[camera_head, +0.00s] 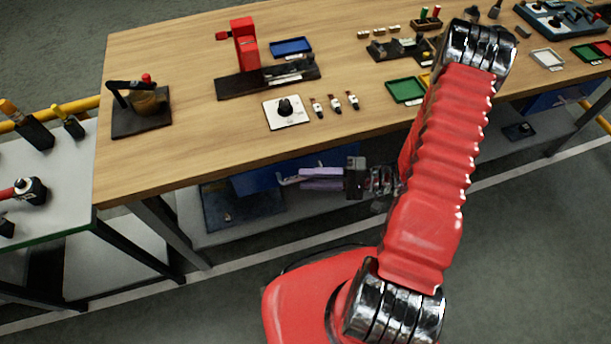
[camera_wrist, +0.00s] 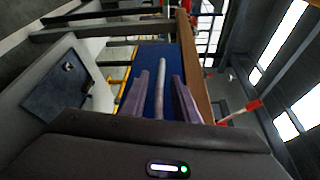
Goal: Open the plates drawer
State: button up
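A blue drawer front (camera_head: 250,181) sits under the wooden workbench, and it fills the middle of the wrist view (camera_wrist: 172,65). A grey bar handle (camera_head: 287,181) stands on it and also shows in the wrist view (camera_wrist: 160,88). No label is readable on it. My gripper (camera_head: 318,178) is at the handle, below the bench's front edge. Its two purple fingers are apart, one on each side of the bar in the wrist view (camera_wrist: 161,92). A gap shows beside each finger, so it does not look shut on the bar. The drawer appears closed.
The workbench top (camera_head: 190,60) overhangs close above my gripper. A dark blue panel (camera_head: 238,207) lies on the lower shelf. A second blue drawer (camera_head: 552,97) is at the right. A grey side table (camera_head: 60,190) stands left. Floor in front is clear.

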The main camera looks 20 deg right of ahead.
jog(key=shift+x, duration=1.45)
jog(key=shift+c, duration=0.3)
grip_shut()
